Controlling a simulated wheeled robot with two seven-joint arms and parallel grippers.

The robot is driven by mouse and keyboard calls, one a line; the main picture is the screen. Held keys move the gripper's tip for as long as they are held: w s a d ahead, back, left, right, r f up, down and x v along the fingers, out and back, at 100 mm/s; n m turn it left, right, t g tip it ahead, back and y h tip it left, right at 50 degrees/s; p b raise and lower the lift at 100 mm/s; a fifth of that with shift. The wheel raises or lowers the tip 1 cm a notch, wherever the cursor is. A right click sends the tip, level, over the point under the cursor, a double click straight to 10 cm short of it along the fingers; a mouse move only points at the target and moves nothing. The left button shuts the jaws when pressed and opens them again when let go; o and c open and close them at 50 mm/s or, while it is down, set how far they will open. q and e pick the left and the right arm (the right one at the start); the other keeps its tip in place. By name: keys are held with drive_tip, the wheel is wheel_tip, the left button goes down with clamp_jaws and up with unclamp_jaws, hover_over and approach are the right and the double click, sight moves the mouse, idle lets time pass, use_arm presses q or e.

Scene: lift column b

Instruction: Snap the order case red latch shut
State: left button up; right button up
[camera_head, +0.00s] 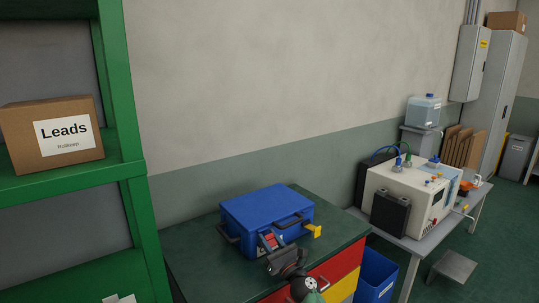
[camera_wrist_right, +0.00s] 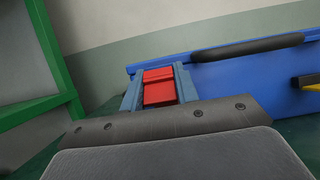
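The blue order case (camera_head: 266,212) lies with its lid down on the dark green top of a drawer cabinet. Its red latch (camera_head: 268,240) is at the front left; a yellow latch (camera_head: 314,231) sticks out at the front right. My right gripper (camera_head: 270,243) is at the red latch. In the right wrist view the red latch (camera_wrist_right: 158,86) fills the space between the two blue-grey fingers, with no clear gap; whether they squeeze it I cannot tell. The latch's hinge and lower edge are hidden by the gripper. My left gripper is not in view.
A green shelf (camera_head: 122,168) with a "Leads" box (camera_head: 55,133) stands at the left. The cabinet (camera_head: 190,249) has red and yellow drawers. A blue bin (camera_head: 376,276) and a bench with a beige machine (camera_head: 410,190) stand at the right. The wall is behind.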

drive_tip(key=o, duration=0.4)
drive_tip(key=shift+c, duration=0.2)
drive_tip(key=shift+b+v, duration=1.15)
drive_tip(key=shift+v, duration=2.4)
